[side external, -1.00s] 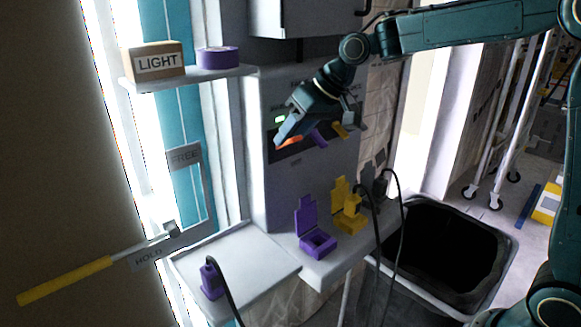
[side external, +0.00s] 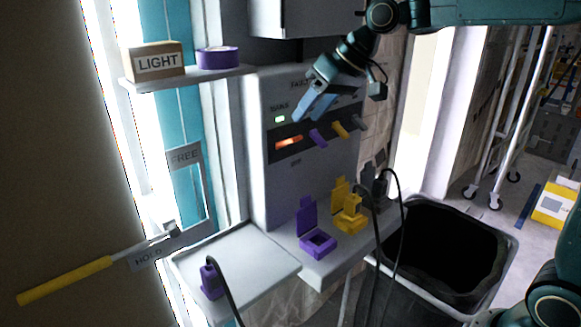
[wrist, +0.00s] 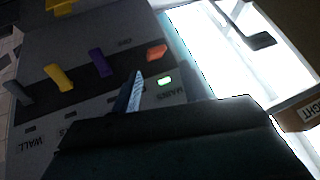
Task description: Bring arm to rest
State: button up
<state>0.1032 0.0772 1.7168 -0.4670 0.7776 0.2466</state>
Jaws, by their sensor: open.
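My gripper (side external: 308,116) is open and empty in front of the upper part of the grey panel (side external: 262,190), close to the green light (side external: 280,119). Its blue fingers are above the orange lever (side external: 289,142). Purple (side external: 318,137), yellow (side external: 340,129) and grey (side external: 358,122) levers sit to the right of it. In the wrist view, a finger (wrist: 135,90) shows near the orange lever (wrist: 157,52) and the lit green light (wrist: 165,82). The purple lever (wrist: 98,62) and yellow lever (wrist: 58,77) also show there. I cannot tell the exact gap to the panel.
A purple socket (side external: 317,243) and a yellow socket (side external: 348,222) stand on the ledge. A purple plug (side external: 210,280) stands on the white tray (side external: 255,262). Black cables rise by the ledge. A black bin (side external: 510,240) stands right. A yellow-handled lever (side external: 65,281) is at left.

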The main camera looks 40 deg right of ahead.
jog(key=shift+s+r, duration=0.15)
jog(key=shift+r, duration=0.05)
dwell(0.3)
jog(key=s+d+f+h, duration=0.1)
jog(key=s+f, duration=0.3)
jog(key=s, duration=1)
jog(key=s+d+f+h, duration=0.2)
jog(key=s+d+f, duration=0.1)
jog(key=s, duration=1.1)
jog(key=shift+d+f+m, duration=0.2)
jog(key=shift+f+m, duration=0.2)
jog(key=shift+f, duration=0.05)
